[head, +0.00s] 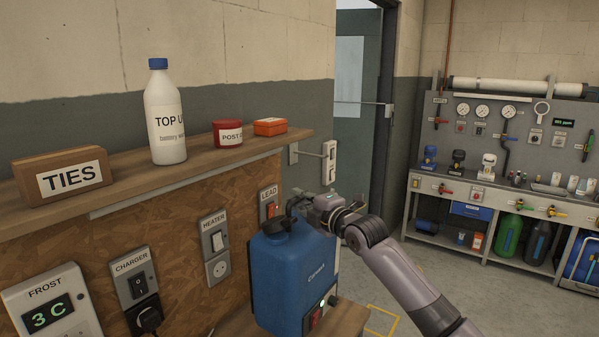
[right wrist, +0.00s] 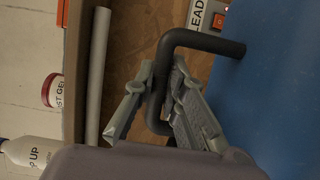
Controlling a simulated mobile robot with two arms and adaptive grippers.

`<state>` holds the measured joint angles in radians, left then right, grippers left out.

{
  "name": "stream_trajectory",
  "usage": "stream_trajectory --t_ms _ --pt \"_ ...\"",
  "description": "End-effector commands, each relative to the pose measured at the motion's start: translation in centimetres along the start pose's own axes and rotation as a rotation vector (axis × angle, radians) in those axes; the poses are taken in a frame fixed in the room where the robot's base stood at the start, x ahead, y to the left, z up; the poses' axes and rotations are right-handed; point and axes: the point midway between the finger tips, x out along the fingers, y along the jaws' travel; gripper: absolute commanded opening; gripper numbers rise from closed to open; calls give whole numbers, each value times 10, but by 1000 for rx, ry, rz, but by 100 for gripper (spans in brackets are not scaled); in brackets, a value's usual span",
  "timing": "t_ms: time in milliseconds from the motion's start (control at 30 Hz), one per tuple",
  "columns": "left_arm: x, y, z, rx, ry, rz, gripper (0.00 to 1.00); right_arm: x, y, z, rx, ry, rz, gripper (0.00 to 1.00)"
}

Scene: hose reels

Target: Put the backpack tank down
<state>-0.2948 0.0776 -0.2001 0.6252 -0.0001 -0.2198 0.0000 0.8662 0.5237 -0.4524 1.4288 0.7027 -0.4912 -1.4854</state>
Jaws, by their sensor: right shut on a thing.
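The blue backpack tank (head: 278,280) is upright in the lower middle of the head view, with a dark cap and a black handle on top. My right gripper (head: 300,204) comes in from the right and is shut on the black handle (right wrist: 205,40), which passes between its fingers (right wrist: 160,100) in the right wrist view. The tank's blue wall (right wrist: 285,100) fills the right of that view. A wooden surface (head: 350,318) shows beside the tank's lower end. The tank's bottom is out of frame, so I cannot tell whether it rests there. My left gripper is not in view.
A wooden shelf (head: 110,198) above a panel of switches holds a TIES block (head: 62,178), a white bottle (head: 166,115), a red tin (head: 227,134) and an orange box (head: 270,127). A grey workbench (head: 450,190) stands far right. Floor between is clear.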

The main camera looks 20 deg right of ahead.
Motion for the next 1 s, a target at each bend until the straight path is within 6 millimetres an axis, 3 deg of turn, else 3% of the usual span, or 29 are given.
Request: stream_trajectory --t_ms 300,600,900,933,1000 --pt "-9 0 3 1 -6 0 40 0 -18 0 0 1 18 0" --pt "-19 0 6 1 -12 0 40 1 -53 1 0 0 17 0" --pt "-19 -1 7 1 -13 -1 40 1 -58 1 0 0 18 0" --pt "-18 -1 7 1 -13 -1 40 1 -67 1 1 0 1 13" --pt "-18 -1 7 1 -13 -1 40 1 -66 1 1 0 1 18"
